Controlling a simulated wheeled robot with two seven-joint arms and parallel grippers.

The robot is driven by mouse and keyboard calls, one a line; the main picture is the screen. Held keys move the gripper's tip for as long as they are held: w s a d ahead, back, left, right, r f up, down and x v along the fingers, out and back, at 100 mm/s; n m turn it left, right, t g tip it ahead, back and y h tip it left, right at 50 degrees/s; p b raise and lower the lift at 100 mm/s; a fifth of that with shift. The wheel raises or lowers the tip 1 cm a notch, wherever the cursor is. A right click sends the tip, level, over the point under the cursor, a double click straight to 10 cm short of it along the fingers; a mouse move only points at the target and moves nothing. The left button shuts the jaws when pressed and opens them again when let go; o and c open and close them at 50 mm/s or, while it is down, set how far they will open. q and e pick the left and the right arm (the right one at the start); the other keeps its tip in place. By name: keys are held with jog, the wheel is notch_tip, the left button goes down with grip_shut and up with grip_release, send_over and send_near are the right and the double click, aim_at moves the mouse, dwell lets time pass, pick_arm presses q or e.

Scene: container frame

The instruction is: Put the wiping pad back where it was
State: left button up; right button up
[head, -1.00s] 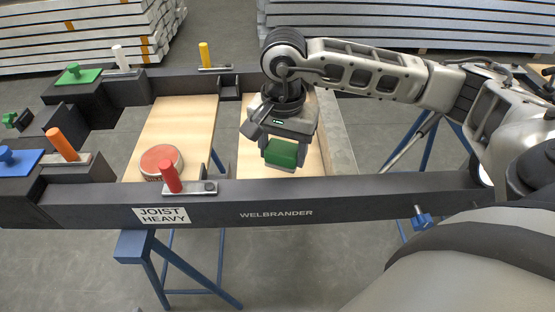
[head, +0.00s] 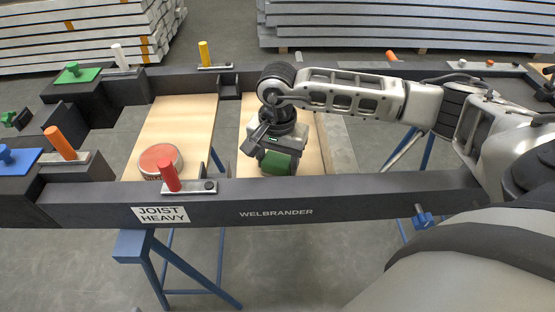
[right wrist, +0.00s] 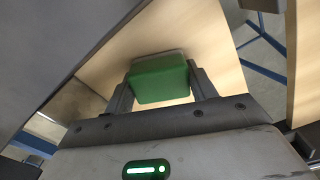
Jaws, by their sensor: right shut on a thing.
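The wiping pad is a green block with a pale grey underside. My right gripper (head: 279,170) is shut on the wiping pad (head: 279,163), low over the right-hand wooden board (head: 309,130) inside the dark frame. In the right wrist view the pad (right wrist: 160,80) sits between the two fingers (right wrist: 162,88), with bare board (right wrist: 210,35) around it. I cannot tell whether the pad's underside touches the board. The front beam hides the near end of the board. My left gripper is not in view.
The dark front beam (head: 350,196) is close in front of the gripper. A round red-topped tin (head: 160,160) stands on the left-hand board (head: 182,125). A red peg (head: 170,177) rises from the front beam and a yellow peg (head: 204,53) from the rear one.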

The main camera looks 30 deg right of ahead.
aim_at(278, 160)
jog(key=o, duration=0.9)
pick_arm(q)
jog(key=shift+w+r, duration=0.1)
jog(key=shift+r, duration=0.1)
pick_arm(e)
jog(key=shift+o, duration=0.3)
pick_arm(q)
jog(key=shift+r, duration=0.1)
pick_arm(e)
jog(key=shift+r, duration=0.1)
pick_arm(q)
jog(key=shift+p, duration=0.5)
pick_arm(e)
notch_tip(278, 160, up, 12)
